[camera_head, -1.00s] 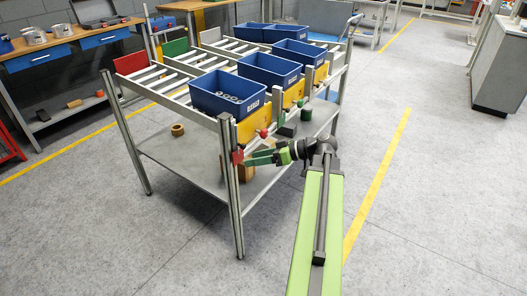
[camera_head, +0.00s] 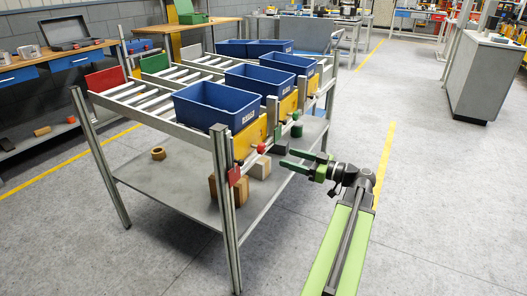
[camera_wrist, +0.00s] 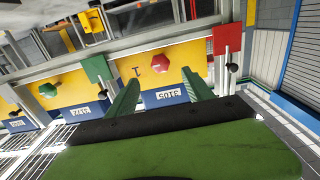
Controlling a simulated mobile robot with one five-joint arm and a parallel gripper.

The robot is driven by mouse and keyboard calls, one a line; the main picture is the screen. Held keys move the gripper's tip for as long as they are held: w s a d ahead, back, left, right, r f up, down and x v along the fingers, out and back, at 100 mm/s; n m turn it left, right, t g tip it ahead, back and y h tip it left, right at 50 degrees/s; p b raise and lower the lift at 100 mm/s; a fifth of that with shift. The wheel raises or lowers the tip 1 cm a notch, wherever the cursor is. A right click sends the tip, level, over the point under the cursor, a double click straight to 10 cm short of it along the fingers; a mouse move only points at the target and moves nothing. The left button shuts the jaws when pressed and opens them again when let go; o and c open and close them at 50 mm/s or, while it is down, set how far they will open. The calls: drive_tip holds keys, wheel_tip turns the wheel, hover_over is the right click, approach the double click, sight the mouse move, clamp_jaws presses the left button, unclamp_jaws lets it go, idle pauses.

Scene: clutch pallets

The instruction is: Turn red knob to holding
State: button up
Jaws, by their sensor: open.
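The red knob (camera_head: 261,148) is on the yellow panel (camera_head: 247,139) below the front blue bin (camera_head: 217,101) of the rack. My gripper (camera_head: 286,158) is open and empty, to the right of the red knob and slightly lower in the head view, with a gap between. In the wrist view, which looks upside down, the red knob (camera_wrist: 160,63) is a hexagon on the yellow panel (camera_wrist: 185,54). It lies between and beyond the green fingertips of my gripper (camera_wrist: 158,80), which do not touch it. A small dark mark (camera_wrist: 137,71) sits beside the knob. The holding position cannot be read.
A green knob (camera_head: 297,131) is on the neighbouring panel. A red plate (camera_head: 234,176) is near the front rack post (camera_head: 224,200); a green plate (camera_wrist: 95,68) shows in the wrist view. Blocks (camera_head: 260,168) lie on the lower shelf. The floor (camera_head: 440,200) at right is clear.

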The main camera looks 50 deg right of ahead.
sight(264, 151)
drive_tip(key=x, duration=1.1)
drive_tip(key=shift+w, duration=0.15)
clamp_jaws()
